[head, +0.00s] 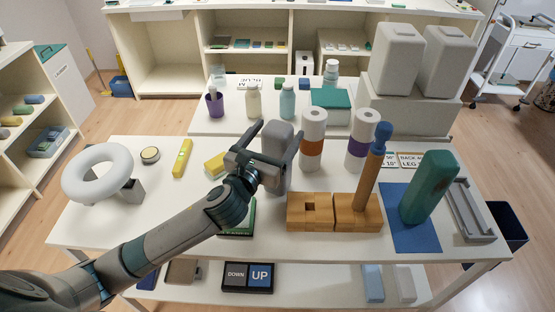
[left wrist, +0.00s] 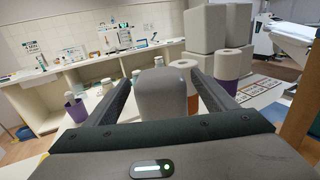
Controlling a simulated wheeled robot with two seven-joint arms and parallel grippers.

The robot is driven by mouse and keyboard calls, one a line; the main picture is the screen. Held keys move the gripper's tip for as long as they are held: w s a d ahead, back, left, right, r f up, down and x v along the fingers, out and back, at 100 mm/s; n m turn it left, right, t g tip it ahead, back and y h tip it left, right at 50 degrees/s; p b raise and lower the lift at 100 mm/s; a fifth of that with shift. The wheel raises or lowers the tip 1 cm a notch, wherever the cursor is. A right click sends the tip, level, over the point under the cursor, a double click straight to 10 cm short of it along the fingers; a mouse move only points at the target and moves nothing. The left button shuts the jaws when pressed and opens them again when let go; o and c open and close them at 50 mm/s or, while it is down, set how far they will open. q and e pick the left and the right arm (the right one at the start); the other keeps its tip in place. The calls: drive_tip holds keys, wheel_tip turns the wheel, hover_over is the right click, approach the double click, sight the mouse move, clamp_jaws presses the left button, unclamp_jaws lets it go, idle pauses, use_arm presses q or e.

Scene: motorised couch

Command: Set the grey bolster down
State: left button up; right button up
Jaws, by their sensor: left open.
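The grey bolster (head: 277,157) stands upright on the white table near its middle. In the left wrist view the bolster (left wrist: 163,95) rises between the two fingers, with its rounded top toward the far side. My left gripper (head: 280,132) is open, with one finger on each side of the bolster. A small gap shows beside the bolster at the left finger in the wrist view. The bolster's base is partly hidden by the gripper in the head view. My right gripper is not in view.
Two paper-wrapped rolls, one orange-banded (head: 312,142) and one purple-banded (head: 361,142), stand just right of the bolster. A yellow block (head: 215,164) lies left.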

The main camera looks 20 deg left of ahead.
use_arm(q)
drive_tip(key=shift+w+d+f+p, duration=0.15)
drive_tip(key=shift+w+p, duration=0.1)
drive_tip(key=shift+w, duration=0.55)
drive_tip(key=shift+w+d+f+p, duration=0.1)
drive_tip(key=shift+w+f+p, duration=0.1)
drive_tip(key=shift+w, duration=0.55)
drive_tip(key=shift+w+d+f+p, duration=0.15)
drive_tip(key=shift+w+p, duration=0.1)
drive_tip(key=shift+w, duration=0.55)
drive_tip(key=shift+a, duration=0.15)
drive_tip(key=c, duration=1.7)
drive_tip(key=shift+o, duration=0.2)
drive_tip(key=shift+r, duration=0.15)
wheel_tip(320, 180, up, 10)
drive_tip(key=shift+b, duration=0.45)
